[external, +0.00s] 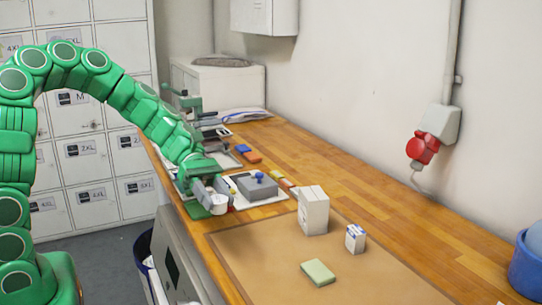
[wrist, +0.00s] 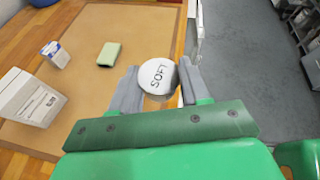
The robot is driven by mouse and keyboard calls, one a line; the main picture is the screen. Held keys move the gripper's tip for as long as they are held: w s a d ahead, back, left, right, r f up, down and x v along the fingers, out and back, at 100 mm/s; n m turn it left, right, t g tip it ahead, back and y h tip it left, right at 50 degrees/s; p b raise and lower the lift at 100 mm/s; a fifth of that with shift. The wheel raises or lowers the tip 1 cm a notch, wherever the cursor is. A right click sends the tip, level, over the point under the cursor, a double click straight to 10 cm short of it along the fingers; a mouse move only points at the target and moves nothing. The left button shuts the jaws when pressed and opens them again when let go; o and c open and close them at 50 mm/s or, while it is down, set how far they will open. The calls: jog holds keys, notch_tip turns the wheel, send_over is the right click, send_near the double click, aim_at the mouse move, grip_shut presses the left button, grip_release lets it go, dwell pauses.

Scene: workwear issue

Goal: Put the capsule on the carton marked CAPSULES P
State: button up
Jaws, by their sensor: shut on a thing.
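My gripper (external: 212,196) is low over the left edge of the wooden bench, shut on a white round thing (wrist: 157,76). Its top has black letters that look like SOFT; I cannot tell from its look whether it is the capsule. In the external view it is a small white cylinder (external: 219,205) between the fingers. A tall white carton (external: 313,210) stands upright on the brown mat's far edge; its printed label in the wrist view (wrist: 38,104) is too small to read. A small white and blue carton (external: 355,239) stands beside it. Neither shows a legible CAPSULES P mark.
A pale green block (external: 318,272) lies on the brown mat (external: 260,255). A grey box on a white sheet (external: 276,198) is beside my gripper. A blue tub (external: 526,268) stands at far right. The mat has free room around the block.

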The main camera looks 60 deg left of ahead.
jog(key=w+a+r+n+t, duration=0.2)
jog(key=w+a+r+t, duration=0.1)
jog(key=w+r, duration=0.85)
send_over(311, 191)
jog(key=s, duration=0.1)
jog(key=shift+n+y, duration=0.3)
notch_tip(311, 191, down, 10)
jog(key=shift+f, duration=0.1)
jog(key=shift+w+f, duration=0.4)
jog(key=shift+f, duration=1.6)
jog(key=shift+f, duration=0.1)
jog(key=o, duration=1)
jog(key=shift+o, duration=0.2)
